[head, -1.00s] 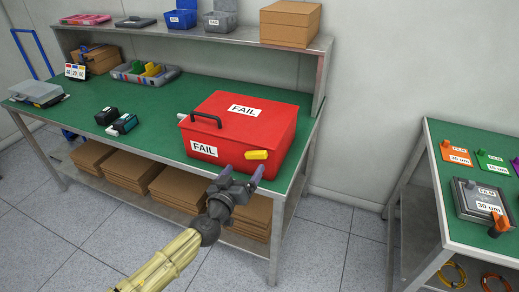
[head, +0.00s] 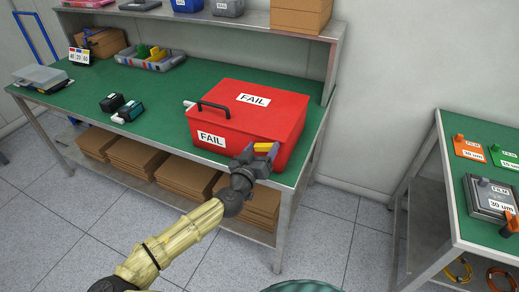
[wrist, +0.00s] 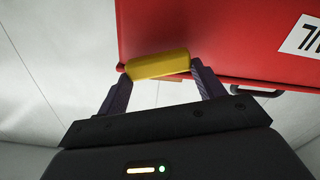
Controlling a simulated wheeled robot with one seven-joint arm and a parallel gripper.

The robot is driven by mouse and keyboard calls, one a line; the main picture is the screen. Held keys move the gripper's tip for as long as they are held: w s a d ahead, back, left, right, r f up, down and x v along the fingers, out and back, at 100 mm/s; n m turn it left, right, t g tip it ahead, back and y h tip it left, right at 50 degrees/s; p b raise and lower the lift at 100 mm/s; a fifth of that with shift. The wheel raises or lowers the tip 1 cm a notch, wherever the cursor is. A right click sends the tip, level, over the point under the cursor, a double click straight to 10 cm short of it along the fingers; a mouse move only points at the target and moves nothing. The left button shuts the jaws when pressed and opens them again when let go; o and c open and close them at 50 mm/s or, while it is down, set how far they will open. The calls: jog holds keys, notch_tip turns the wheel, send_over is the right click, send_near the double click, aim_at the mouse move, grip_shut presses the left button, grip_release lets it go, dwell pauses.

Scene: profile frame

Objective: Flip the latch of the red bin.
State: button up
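The red bin (head: 268,118) stands near the right end of the green workbench, with a white "FAIL" label on its lid and another on its front. Its yellow latch (head: 263,147) is on the front side near the right corner, below the lid edge. My gripper (head: 263,150) is at the latch, its fingers spread apart. In the wrist view the yellow latch (wrist: 158,65) lies between the two fingertips (wrist: 161,69), one at each end. No clear gap shows, but I cannot tell whether both fingers press on it.
A black handle (head: 214,106) is on the bin's left. Small black devices (head: 121,107) lie to the left on the bench (head: 165,88). A second table (head: 467,182) stands at the right, with free floor between.

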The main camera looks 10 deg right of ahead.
aim_at(256, 136)
jog(key=shift+n, duration=0.3)
jog(key=shift+c, duration=0.2)
jog(key=shift+w+a+r+n+p, duration=0.15)
jog(key=shift+n+p, duration=0.1)
jog(key=shift+n, duration=0.35)
jog(key=shift+a+r+n+p, duration=0.1)
jog(key=shift+r+n+p, duration=0.1)
jog(key=shift+n, duration=0.4)
jog(key=n, duration=0.3)
jog(key=shift+w+a+r+n+p, duration=0.15)
jog(key=shift+w+a+n+p, duration=0.15)
jog(key=shift+a+p, duration=0.1)
jog(key=n, duration=0.3)
jog(key=n+p, duration=0.1)
jog(key=shift+w+a, duration=0.35)
jog(key=shift+a, duration=0.05)
jog(key=shift+w+a+n+p, duration=0.1)
jog(key=shift+a+n+p, duration=0.1)
jog(key=shift+n, duration=0.65)
jog(key=shift+w+a+n+p, duration=0.1)
jog(key=shift+a+n+p, duration=0.1)
jog(key=shift+n, duration=0.65)
jog(key=o, duration=1)
jog(key=shift+d, duration=0.1)
